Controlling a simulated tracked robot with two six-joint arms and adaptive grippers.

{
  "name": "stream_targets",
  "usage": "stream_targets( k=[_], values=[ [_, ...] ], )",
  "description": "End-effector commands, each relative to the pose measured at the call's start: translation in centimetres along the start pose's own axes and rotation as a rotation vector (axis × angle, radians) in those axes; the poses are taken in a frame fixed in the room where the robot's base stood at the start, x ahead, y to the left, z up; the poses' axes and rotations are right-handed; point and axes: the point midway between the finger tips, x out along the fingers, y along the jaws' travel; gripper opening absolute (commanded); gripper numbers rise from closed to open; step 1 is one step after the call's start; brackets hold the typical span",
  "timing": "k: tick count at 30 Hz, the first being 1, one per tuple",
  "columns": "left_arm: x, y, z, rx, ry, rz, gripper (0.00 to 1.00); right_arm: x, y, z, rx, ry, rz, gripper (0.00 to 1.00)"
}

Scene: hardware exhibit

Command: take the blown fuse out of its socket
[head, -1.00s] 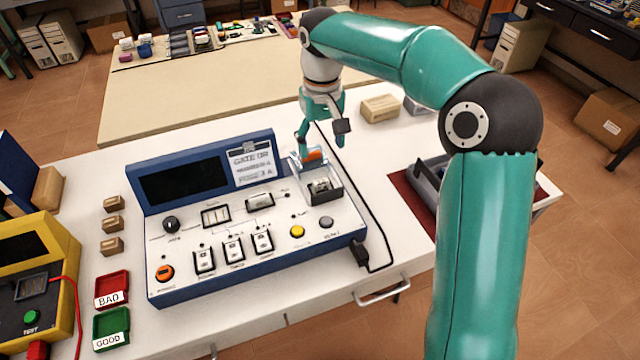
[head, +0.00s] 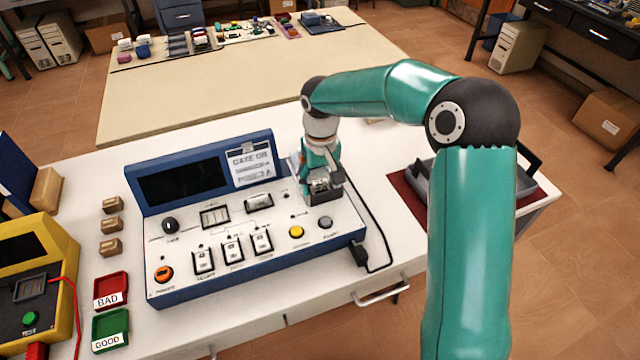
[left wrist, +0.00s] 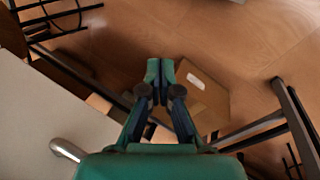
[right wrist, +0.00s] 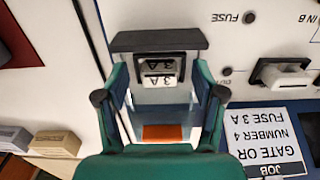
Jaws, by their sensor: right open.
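The fuse socket (head: 323,197) is a dark open-topped box at the right of the blue-edged test panel (head: 255,280). In the right wrist view a fuse marked 3 A (right wrist: 158,80) sits in the dark socket (right wrist: 155,41). My right gripper (right wrist: 160,82) is open, one finger on either side of the fuse, with nothing held; contact cannot be told. In the head view the right gripper (head: 322,176) is low over the socket and hides part of it. A clear flap with an orange patch (right wrist: 163,132) lies beside the socket. My left gripper (left wrist: 160,72) is shut and empty, away from the panel.
Red BAD (head: 111,291) and green GOOD (head: 111,329) trays lie left of the panel, by a yellow tester (head: 62,250). Small boxes (head: 111,225) stand above them. A black cable (head: 378,235) runs right of the panel. A grey bin (head: 428,180) is farther right.

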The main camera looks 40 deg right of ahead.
Motion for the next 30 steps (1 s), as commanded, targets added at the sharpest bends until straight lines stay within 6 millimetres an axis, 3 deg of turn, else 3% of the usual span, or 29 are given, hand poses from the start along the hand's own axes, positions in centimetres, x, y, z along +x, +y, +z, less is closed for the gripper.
stream_targets(
  k=[4, 13, 23, 30],
  values=[
    [0.0, 0.0, 0.0, 0.0, 0.0, 0.0, 0.0, 0.0, 0.0, 0.0, 0.0, 0.0, 0.0, 0.69],
    [0.0, 0.0, 0.0, 0.0, 0.0, 0.0, 0.0, -0.1, 0.0, 0.0, 0.001, 0.001, 0.0, 0.19],
    [0.0, 0.0, 0.0, 0.0, 0.0, 0.0, 0.0, -0.2, 0.0, 0.0, 0.0, 0.001, 0.0, 0.18],
    [0.0, 0.0, 0.0, 0.0, 0.0, 0.0, 0.0, -1.5, 0.0, -0.1, 0.001, 0.003, 0.0, 0.18]
  ],
)
